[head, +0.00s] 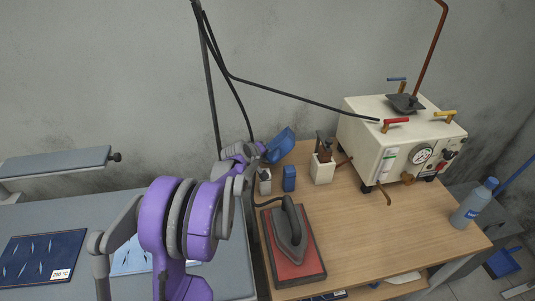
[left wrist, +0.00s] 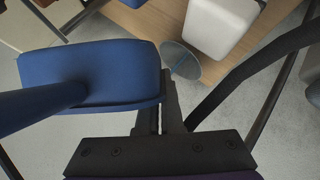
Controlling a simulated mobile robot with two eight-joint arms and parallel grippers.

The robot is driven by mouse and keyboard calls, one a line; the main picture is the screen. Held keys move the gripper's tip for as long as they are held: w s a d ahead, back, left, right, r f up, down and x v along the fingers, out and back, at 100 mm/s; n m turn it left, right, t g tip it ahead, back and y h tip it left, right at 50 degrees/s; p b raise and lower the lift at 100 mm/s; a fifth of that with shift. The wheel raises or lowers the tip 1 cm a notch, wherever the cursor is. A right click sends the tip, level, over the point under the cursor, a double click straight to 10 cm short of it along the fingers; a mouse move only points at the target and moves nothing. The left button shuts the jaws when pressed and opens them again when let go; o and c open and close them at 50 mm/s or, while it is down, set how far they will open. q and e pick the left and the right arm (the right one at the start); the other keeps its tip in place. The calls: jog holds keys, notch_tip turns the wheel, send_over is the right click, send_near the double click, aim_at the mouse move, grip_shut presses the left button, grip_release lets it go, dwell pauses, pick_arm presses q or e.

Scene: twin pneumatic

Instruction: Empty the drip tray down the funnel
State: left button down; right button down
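A blue tray-like scoop, which I take to be the drip tray (head: 280,145), is held up and tilted above the back left of the wooden table. It fills the left of the left wrist view (left wrist: 85,70). My left gripper (head: 260,150) is at its left side in the head view. In the left wrist view the black fingers (left wrist: 160,115) are nearly together at the tray's edge and look shut on it. The tray's contents cannot be made out. A grey round piece (left wrist: 182,62), perhaps the funnel, lies beyond the fingertips. My right gripper is out of view.
The wooden table (head: 360,240) holds an iron (head: 289,230) on a red pad, a blue box (head: 289,178), a white container (head: 322,170) and a cream machine (head: 400,145). A bottle (head: 473,203) stands at the right. Black hoses (head: 290,92) hang near my arm.

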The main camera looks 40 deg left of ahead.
pick_arm(q)
jog(key=shift+a+f, duration=0.1)
jog(key=shift+f, duration=0.1)
dwell(0.7)
jog(key=shift+s+a+r+n+h+p, duration=0.1)
jog(key=shift+a+r+n+h+p, duration=0.2)
jog(key=shift+n+h, duration=0.35)
dwell(1.5)
jog(key=shift+s+a+f+n+t+h, duration=0.1)
jog(key=shift+a+f+n+t+h, duration=0.2)
jog(key=shift+f+h, duration=0.15)
dwell(0.8)
jog(key=shift+f, duration=0.1)
dwell(0.4)
jog(key=shift+a+h+b, duration=0.15)
jog(key=shift+h+b, duration=0.15)
jog(key=shift+h, duration=0.1)
